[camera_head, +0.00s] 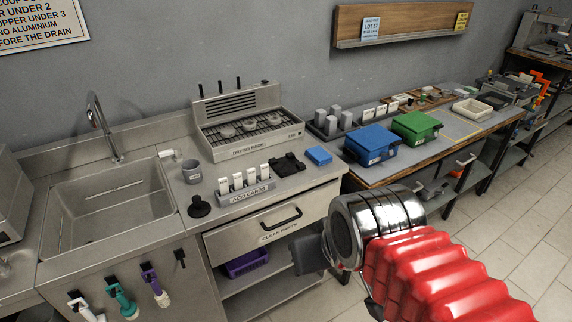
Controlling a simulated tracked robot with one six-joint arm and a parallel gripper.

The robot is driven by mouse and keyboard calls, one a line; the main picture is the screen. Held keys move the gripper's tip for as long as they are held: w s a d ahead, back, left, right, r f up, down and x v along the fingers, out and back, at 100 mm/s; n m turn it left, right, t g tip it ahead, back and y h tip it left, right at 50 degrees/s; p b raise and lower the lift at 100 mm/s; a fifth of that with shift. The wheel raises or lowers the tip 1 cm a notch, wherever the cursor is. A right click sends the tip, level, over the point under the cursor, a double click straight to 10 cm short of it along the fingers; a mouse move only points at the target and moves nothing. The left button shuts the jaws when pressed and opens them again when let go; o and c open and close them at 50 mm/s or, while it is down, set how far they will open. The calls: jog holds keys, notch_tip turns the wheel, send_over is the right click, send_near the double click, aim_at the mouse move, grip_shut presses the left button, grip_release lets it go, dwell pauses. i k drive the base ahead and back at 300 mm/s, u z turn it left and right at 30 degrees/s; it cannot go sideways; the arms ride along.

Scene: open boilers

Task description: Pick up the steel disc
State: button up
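Several small round grey pieces lie on the drying rack (208,143), among them a left one (227,131), a middle one (249,125) and a right one (273,120). They look like metal discs, but I cannot tell which of them is steel. My gripper (309,254) shows only as a dark grey part left of my chrome wrist, in front of the clean parts drawer. It is well below and right of the rack. Its fingers are mostly hidden, so its opening does not show.
The counter holds a grey mug (191,172), a black knob-like object (199,207), acid cards (246,183), a black item (288,165) and a blue block (319,155). A sink (108,205) is left. Blue (371,145) and green (416,128) boxes stand right.

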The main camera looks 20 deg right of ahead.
aim_at(251, 124)
jog(key=k, duration=0.65)
jog(key=z, duration=0.15)
jog(key=i, duration=1.75)
jog(key=u, duration=0.65)
